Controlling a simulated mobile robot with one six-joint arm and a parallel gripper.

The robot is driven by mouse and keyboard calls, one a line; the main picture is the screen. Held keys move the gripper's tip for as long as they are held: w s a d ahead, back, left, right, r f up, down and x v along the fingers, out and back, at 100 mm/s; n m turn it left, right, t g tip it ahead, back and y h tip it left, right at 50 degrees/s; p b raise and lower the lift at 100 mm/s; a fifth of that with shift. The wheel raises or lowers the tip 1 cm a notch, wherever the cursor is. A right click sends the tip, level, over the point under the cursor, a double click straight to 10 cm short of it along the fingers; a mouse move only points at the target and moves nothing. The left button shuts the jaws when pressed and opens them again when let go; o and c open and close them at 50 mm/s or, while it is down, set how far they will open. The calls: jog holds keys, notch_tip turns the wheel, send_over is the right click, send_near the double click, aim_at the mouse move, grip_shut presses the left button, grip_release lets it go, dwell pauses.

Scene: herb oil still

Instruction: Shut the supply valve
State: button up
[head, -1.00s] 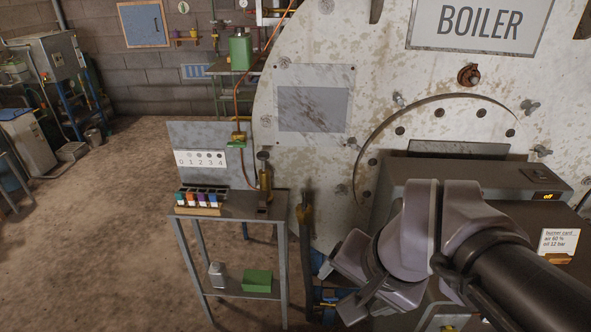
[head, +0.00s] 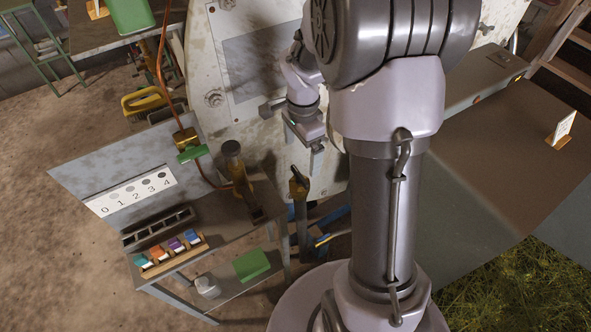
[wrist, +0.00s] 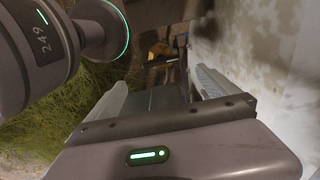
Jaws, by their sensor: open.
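A small valve with a green handle (head: 192,153) sits on the copper line that comes down from the green tank (head: 131,14). A brass fitting with a dark top (head: 300,188) stands upright beside the boiler, below my gripper. No label shows which is the supply valve. My gripper (head: 303,143) is in front of the boiler wall, open, pointing down, right of the green handle and apart from both. In the wrist view my open gripper (wrist: 162,78) has nothing visible between its fingers. A blurred yellow-brown thing (wrist: 160,52) shows beyond them; I cannot tell what it is.
The boiler wall (head: 262,125) is close behind my gripper. The grey burner housing (head: 470,165) is right.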

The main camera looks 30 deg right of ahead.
aim_at(300, 175)
notch_tip(300, 175, down, 10)
jog(key=b, duration=0.2)
jog(key=shift+w+a+r+b, duration=0.15)
jog(key=shift+r+b, duration=0.1)
jog(key=shift+b, duration=0.15)
